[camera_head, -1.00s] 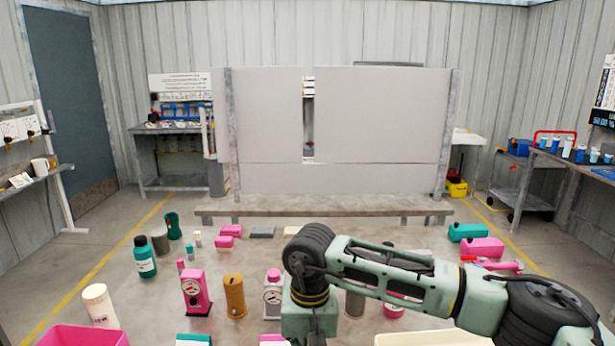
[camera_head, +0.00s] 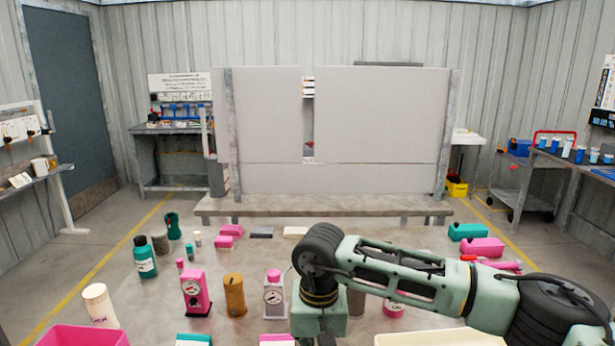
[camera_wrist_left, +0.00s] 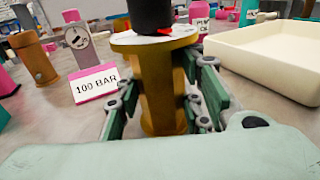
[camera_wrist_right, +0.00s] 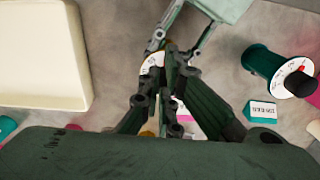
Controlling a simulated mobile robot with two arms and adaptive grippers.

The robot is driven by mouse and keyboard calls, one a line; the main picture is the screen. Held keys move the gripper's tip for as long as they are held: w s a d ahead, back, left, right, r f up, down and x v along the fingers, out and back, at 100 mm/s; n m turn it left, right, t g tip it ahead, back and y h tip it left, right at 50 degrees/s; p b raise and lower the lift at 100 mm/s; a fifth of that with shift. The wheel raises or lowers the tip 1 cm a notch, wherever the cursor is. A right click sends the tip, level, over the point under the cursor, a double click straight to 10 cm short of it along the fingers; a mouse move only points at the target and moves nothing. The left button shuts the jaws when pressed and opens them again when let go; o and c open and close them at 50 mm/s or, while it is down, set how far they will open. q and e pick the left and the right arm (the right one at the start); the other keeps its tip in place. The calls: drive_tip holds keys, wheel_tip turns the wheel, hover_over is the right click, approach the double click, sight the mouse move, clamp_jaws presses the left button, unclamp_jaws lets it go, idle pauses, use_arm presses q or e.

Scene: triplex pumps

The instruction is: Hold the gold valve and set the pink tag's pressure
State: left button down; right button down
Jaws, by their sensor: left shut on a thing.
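The gold valve (camera_wrist_left: 160,90) stands upright in the left wrist view, with a round dial plate, a black knob (camera_wrist_left: 150,14) and a red pointer on top. My left gripper (camera_wrist_left: 165,112) is shut around its body. A pink-based tag (camera_wrist_left: 94,84) reading "100 BAR" stands to its left, apart from it. In the right wrist view my right gripper (camera_wrist_right: 164,72) points down over the valve's white dial (camera_wrist_right: 152,64). Its fingers look close together and hide the knob, so I cannot tell whether they grip it. The dial reading is not legible.
A cream tray (camera_wrist_right: 40,55) lies beside the valve. A teal valve (camera_wrist_right: 265,65) with a tag (camera_wrist_right: 260,111) stands on the other side. A pink gauge (camera_head: 195,292), a gold cylinder (camera_head: 235,294) and several bottles crowd the left of the table.

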drive_tip(key=shift+s+d+f, duration=0.4)
drive_tip(key=shift+s+f, duration=0.05)
drive_tip(key=shift+s, duration=0.05)
drive_tip(key=shift+r, duration=0.25)
drive_tip(key=r, duration=0.5)
drive_tip(key=shift+w+a+r, duration=0.2)
drive_tip(key=shift+a+r, duration=0.05)
drive_tip(key=shift+r, duration=0.15)
drive_tip(key=a+f, duration=0.1)
drive_tip(key=f, duration=0.1)
drive_tip(key=a+f, duration=0.1)
drive_tip(key=f, duration=0.1)
drive_tip(key=a+f, duration=0.1)
drive_tip(key=shift+s+a+f, duration=0.1)
drive_tip(key=shift+s+f, duration=0.1)
drive_tip(key=shift+f, duration=0.45)
